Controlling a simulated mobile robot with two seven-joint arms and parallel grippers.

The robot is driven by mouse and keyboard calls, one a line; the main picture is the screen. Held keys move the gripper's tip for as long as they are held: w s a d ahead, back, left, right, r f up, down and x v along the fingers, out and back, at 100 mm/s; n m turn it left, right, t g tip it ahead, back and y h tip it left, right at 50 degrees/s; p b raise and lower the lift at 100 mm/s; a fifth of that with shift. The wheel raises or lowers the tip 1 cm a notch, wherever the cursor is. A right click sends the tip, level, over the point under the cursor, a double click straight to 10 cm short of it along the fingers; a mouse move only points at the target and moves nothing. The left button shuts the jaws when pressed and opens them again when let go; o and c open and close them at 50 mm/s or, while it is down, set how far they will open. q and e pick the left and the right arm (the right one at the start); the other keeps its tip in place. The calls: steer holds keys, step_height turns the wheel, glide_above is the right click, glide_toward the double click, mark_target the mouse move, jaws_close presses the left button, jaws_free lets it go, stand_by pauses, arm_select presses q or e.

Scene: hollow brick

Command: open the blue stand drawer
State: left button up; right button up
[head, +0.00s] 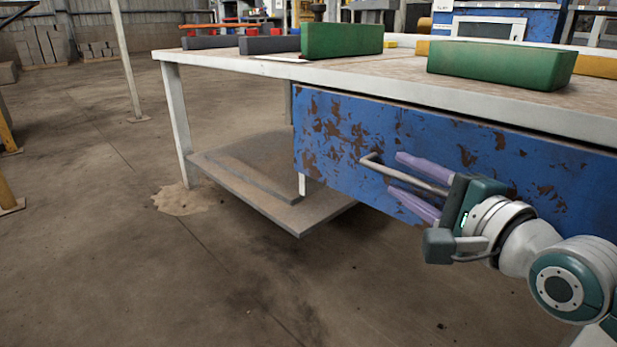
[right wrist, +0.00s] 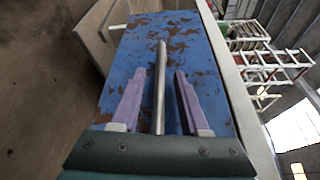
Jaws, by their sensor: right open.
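The blue drawer (head: 335,135) with rusty patches sits under the white workbench top; its front appears closed in the head view. A metal bar handle (head: 405,173) stands out from its front. My right gripper (head: 396,174) is open, with its two purple fingers above and below the handle bar. In the right wrist view, the handle (right wrist: 160,85) runs between the two fingers with a gap on each side, in front of the blue drawer face (right wrist: 180,28). I see no contact between fingers and bar. My left gripper is not in view.
A low shelf (head: 260,192) lies under the bench at left. The concrete floor (head: 230,270) in front is clear.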

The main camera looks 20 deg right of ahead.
steer(key=shift+w, duration=0.35)
steer(key=shift+c, duration=0.4)
jaws_close()
stand_by(0.9)
